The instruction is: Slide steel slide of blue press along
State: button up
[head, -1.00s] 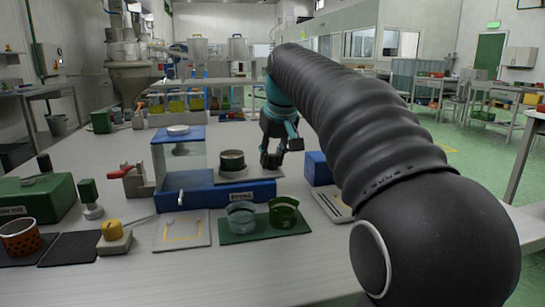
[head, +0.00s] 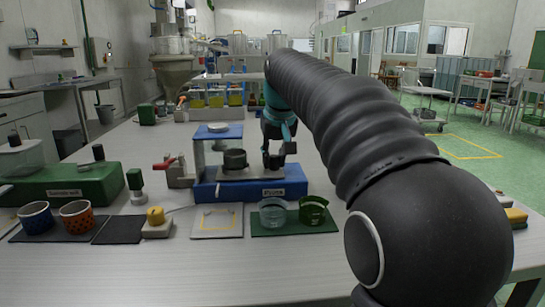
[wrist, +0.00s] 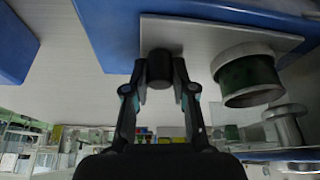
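The blue press (head: 240,192) stands on the table in the head view, with a blue-topped frame (head: 218,131) at its left. Its flat steel slide (head: 252,174) lies across the base and carries a dark green cup (head: 235,160) with a steel rim. The cup is at the frame's right edge, partly under it. My gripper (head: 274,160) is at the slide's right end. In the wrist view my gripper (wrist: 160,72) has a finger on each side of the slide's dark knob (wrist: 160,67) and looks shut on it. The slide (wrist: 205,38) and cup (wrist: 248,76) show beyond.
A clear cup (head: 273,212) and green cup (head: 313,210) stand on a green mat in front. A white pad (head: 217,222), yellow knob piece (head: 156,221), red-handled clamp (head: 178,172) and green machine (head: 75,185) are at left. The table's front strip is free.

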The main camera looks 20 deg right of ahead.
jog(key=o, duration=0.4)
jog(key=shift+o, duration=0.2)
jog(key=shift+a, duration=0.1)
jog(key=v, duration=1.2)
